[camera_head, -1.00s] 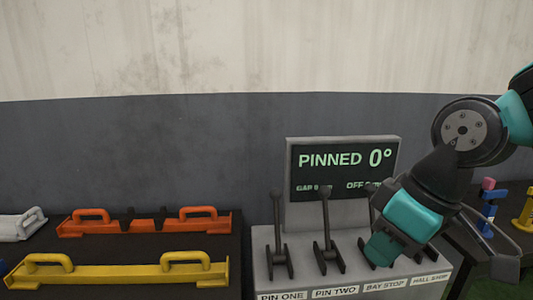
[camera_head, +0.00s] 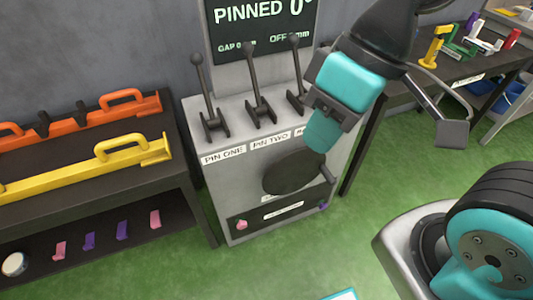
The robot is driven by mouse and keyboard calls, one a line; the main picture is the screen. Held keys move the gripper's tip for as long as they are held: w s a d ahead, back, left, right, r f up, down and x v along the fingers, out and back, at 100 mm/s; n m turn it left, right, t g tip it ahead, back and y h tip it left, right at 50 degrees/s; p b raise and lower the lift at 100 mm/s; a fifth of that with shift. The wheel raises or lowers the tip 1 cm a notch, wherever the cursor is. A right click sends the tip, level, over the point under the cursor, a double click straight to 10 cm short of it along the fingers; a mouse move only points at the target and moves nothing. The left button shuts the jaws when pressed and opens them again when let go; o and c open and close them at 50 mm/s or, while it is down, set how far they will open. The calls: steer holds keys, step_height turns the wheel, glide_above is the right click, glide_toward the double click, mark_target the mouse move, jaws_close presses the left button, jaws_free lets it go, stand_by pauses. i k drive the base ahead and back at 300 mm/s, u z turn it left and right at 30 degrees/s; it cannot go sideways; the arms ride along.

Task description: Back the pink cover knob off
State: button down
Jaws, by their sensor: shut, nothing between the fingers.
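The pink cover knob (camera_head: 242,224) is small and sits at the left end of a dark panel low on the front of the grey console (camera_head: 228,180). A purple knob (camera_head: 323,205) sits at the panel's right end. My gripper (camera_head: 321,136) hangs from the upper right, in front of the console's right side. It is shut and empty, above and to the right of the pink knob and apart from it. A dark oval (camera_head: 294,173) shows below the gripper; I cannot tell what it is.
Black levers (camera_head: 262,100) stand on the console top below a screen (camera_head: 262,25). At left, a dark bench (camera_head: 95,165) carries orange (camera_head: 85,118) and yellow (camera_head: 85,171) handled bars, with pink and purple pieces on its lower shelf. Green floor (camera_head: 270,265) is clear in front.

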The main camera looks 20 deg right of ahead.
mark_target(242, 224)
steer(key=z, duration=1.25)
steer(key=k, duration=0.5)
steer(key=z, duration=0.65)
